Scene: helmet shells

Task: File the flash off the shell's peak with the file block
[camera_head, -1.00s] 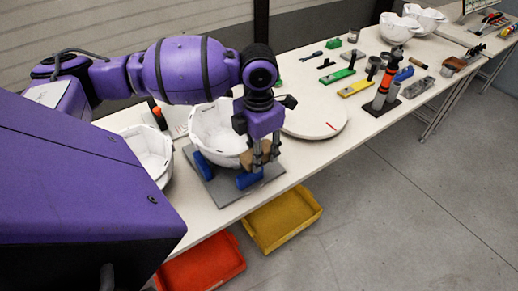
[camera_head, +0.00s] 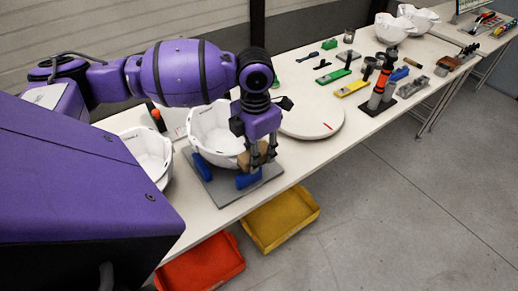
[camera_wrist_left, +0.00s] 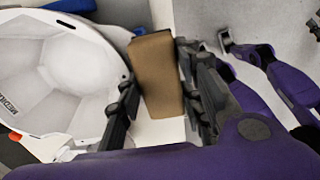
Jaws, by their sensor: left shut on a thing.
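The white helmet shell (camera_head: 212,130) sits open side up on a grey fixture plate (camera_head: 222,196) with blue blocks (camera_head: 248,179). My left gripper (camera_head: 257,160) points down at the shell's front right edge, shut on the tan file block (camera_head: 243,160). In the left wrist view the file block (camera_wrist_left: 157,75) sits between the fingers (camera_wrist_left: 160,100), close beside the rim of the shell (camera_wrist_left: 60,75). I cannot tell whether the block touches the peak. The flash itself is too small to make out.
A second white shell (camera_head: 148,152) stands to the left. A round white turntable (camera_head: 312,118) is to the right, with tools and an orange-black cylinder (camera_head: 380,92) beyond. A yellow bin (camera_head: 282,220) and a red bin (camera_head: 205,266) sit below the table's front edge.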

